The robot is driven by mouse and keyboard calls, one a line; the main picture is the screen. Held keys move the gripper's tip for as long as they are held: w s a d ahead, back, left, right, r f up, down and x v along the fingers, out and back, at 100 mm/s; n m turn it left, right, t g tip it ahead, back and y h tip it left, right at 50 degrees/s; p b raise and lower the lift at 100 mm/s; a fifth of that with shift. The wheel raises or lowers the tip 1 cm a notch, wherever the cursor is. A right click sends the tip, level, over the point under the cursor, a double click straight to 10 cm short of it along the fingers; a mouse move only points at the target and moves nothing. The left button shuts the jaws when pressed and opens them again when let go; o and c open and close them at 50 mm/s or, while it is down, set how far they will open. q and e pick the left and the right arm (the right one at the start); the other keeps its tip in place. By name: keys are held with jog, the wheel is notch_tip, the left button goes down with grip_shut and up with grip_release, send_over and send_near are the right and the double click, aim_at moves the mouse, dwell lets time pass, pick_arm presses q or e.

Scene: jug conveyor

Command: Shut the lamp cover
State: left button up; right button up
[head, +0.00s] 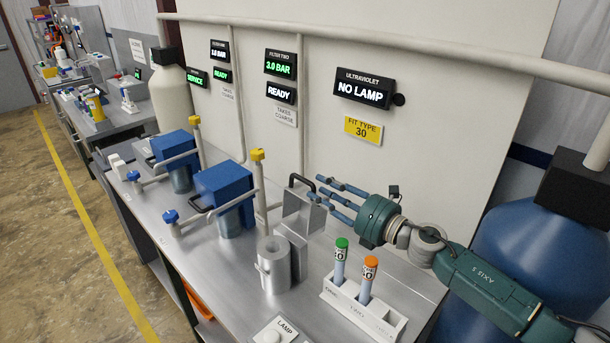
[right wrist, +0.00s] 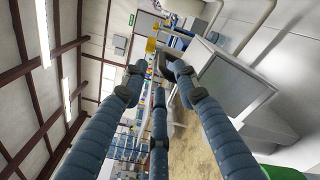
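The lamp cover (head: 300,212) looks like a grey metal box-shaped piece with a black handle (head: 300,180) on top. It stands raised behind a grey upright cylinder (head: 273,265) on the bench, and the cylinder's top is uncovered. My right gripper (head: 325,191) is at the cover's right side, its fingers spread and pointing left toward the handle. In the right wrist view the fingers (right wrist: 157,80) are apart with nothing clearly held. A grey box face, likely the cover (right wrist: 232,78), shows to their right. Whether a finger touches the handle cannot be told. My left gripper is not in view.
A white rack (head: 365,312) with a green-capped and an orange-capped lamp stands in front of my right arm. Blue filter housings (head: 222,188) with yellow and blue valve handles stand to the left. The wall display (head: 363,89) reads NO LAMP. A blue tank (head: 530,250) is at the right.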

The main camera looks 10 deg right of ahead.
aim_at(314, 186)
jog(key=x, duration=0.7)
jog(key=shift+w+f, duration=0.15)
jog(key=shift+f, duration=0.05)
jog(key=c, duration=0.4)
grip_shut()
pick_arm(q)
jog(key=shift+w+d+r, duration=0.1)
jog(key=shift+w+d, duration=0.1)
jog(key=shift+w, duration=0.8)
